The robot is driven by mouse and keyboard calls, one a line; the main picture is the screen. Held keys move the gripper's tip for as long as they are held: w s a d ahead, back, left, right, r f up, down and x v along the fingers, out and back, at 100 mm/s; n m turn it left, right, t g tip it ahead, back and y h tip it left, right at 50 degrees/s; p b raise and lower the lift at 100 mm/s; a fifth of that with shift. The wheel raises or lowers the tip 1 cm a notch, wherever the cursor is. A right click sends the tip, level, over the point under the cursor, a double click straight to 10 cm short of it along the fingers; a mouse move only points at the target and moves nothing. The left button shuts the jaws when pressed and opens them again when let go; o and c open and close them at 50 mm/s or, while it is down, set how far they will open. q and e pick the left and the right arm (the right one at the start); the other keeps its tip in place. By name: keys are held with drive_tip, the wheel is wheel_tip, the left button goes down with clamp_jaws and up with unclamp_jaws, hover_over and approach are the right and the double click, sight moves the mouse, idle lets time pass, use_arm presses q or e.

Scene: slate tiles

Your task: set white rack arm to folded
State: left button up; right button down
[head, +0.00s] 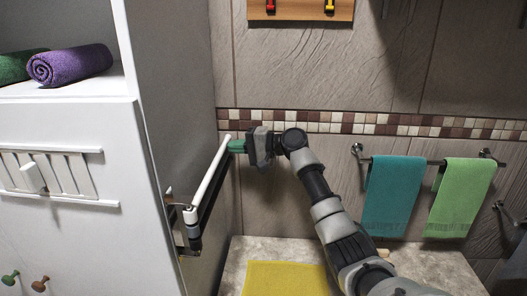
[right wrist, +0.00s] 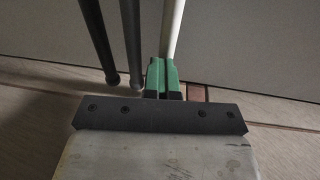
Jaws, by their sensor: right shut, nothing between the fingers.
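The white rack arm (head: 209,172) is a thin rod on a bracket (head: 190,232) at the side of the white cabinet. It slants up and away from the bracket toward the tiled wall. My right gripper (head: 237,146) is at its far end, with green fingers shut and empty. In the right wrist view the green fingertips (right wrist: 163,80) are pressed together, and the white arm (right wrist: 173,30) runs up from just beyond them. The fingertips look touching or very close to it; I cannot tell which. My left gripper is not in view.
Dark rack arms (head: 214,180) lie beside the white one; two show in the right wrist view (right wrist: 131,45). The white cabinet (head: 75,125) stands at left. A towel rail (head: 430,160) with teal and green towels is at right. A yellow mat (head: 285,279) lies below.

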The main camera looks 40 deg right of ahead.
drive_tip(key=shift+r, duration=0.1)
drive_tip(key=b+v, duration=0.4)
drive_tip(key=v, duration=0.6)
drive_tip(key=shift+s+d, duration=0.3)
